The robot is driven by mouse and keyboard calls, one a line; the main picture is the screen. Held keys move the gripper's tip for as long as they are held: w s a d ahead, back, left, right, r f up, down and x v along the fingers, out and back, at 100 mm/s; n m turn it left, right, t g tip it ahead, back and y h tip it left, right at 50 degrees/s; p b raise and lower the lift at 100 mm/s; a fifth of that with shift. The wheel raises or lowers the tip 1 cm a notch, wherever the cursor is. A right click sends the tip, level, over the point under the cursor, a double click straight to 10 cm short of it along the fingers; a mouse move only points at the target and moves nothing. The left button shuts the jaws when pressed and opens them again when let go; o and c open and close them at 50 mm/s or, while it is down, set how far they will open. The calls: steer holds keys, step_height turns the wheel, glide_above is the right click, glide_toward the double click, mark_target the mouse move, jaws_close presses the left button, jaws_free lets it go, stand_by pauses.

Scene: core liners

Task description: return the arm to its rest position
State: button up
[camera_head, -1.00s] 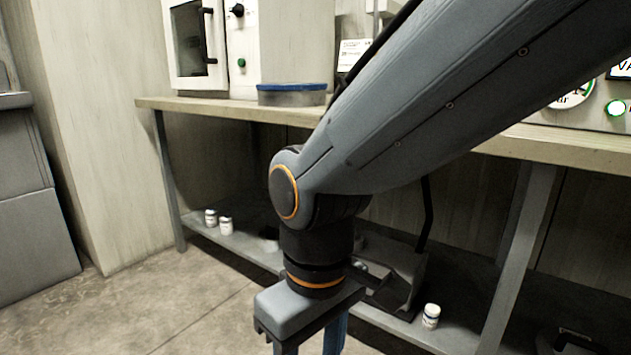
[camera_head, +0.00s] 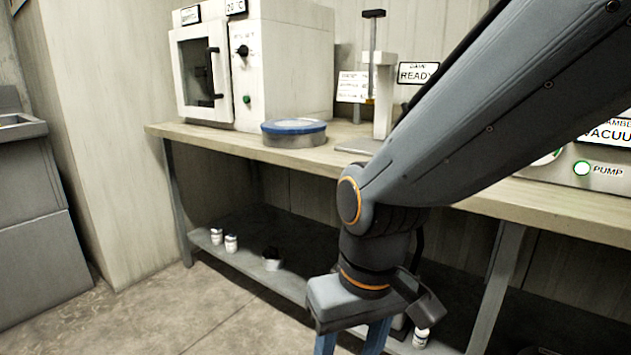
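My arm reaches down from the upper right of the head view, in front of the workbench (camera_head: 480,190). It bends at an elbow-like joint with an orange ring. My gripper (camera_head: 350,343) points down at the bottom edge, in front of the lower shelf. Its two blue fingers stand apart with nothing visible between them. The fingertips are cut off by the frame.
On the bench stand a white oven (camera_head: 285,60), a blue-rimmed round tin (camera_head: 294,140), a press-like stand (camera_head: 383,100) and a vacuum unit (camera_head: 590,165). The lower shelf (camera_head: 290,282) holds small white jars (camera_head: 231,243) and a dark cup (camera_head: 272,260). Floor at left is clear.

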steer(key=s+d+r+m+p, duration=0.1)
steer(key=d+r+m+p, duration=0.1)
steer(key=d+r+p, duration=0.5)
steer(key=s+d+r+m+h+p, duration=0.1)
steer(key=d+r+m+p, duration=0.1)
steer(key=d+r+p, duration=0.5)
steer(key=shift+d+r+p, duration=0.4)
steer(key=shift+r+p, duration=2.15)
steer(key=shift+p, duration=2.3)
